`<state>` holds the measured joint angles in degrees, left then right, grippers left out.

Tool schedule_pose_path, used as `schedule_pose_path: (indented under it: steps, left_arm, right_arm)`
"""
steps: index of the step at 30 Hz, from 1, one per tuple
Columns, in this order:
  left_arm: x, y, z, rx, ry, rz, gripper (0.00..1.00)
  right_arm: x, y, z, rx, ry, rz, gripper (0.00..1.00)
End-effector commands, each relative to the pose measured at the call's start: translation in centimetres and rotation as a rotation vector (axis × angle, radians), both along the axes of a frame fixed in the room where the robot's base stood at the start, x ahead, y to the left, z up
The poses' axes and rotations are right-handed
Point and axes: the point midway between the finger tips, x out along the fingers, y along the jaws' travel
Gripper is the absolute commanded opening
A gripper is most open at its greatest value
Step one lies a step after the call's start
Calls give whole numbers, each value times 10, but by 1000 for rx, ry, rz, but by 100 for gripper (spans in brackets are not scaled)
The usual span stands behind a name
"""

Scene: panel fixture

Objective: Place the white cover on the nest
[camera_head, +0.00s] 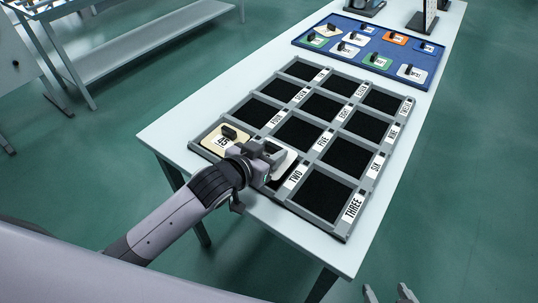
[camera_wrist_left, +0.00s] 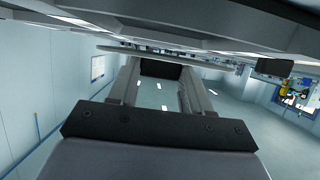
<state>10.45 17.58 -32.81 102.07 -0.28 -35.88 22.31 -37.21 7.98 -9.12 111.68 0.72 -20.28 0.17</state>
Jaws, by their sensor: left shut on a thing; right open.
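The white cover (camera_head: 287,163) is held by my left gripper (camera_head: 266,152) over the front-row compartment beside the TWO label. My gripper and arm hide part of it. I cannot tell whether it rests in the compartment or hangs just above it. In the left wrist view a thin plate (camera_wrist_left: 160,52) shows edge-on beyond the fingers. The nest is a grey grid frame (camera_head: 318,228) with black-floored compartments, lying on the table. A cream cover marked 45 (camera_head: 232,136) sits in the front-left compartment. My right gripper (camera_head: 391,293) is open and empty at the bottom edge, off the table.
A blue tray (camera_head: 300,43) with several coloured covers, each with a black handle, stands at the far end of the white table (camera_head: 180,128). Dark stands (camera_head: 417,22) are behind it. Other nest compartments are empty. Green floor is free to the right.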

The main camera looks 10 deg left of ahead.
Motion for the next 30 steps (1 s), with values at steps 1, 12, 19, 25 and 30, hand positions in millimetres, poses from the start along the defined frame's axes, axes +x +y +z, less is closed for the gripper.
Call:
schedule_pose_path:
  steps: [1,12,19,25,30]
  left_arm:
    - [0,0,-7,-1,0,-1,16]
    - [0,0,-12,-1,-3,-1,16]
    - [0,0,-20,-1,-2,0,16]
    - [-1,0,-27,2,2,0,16]
    - [-2,0,-30,4,8,-1,74]
  right_arm:
    - [0,0,-2,0,0,0,74]
    - [0,0,-2,0,0,0,74]
    - [0,0,-5,-1,0,1,74]
    - [0,0,-6,-1,0,1,74]
    - [0,0,-6,-1,0,1,74]
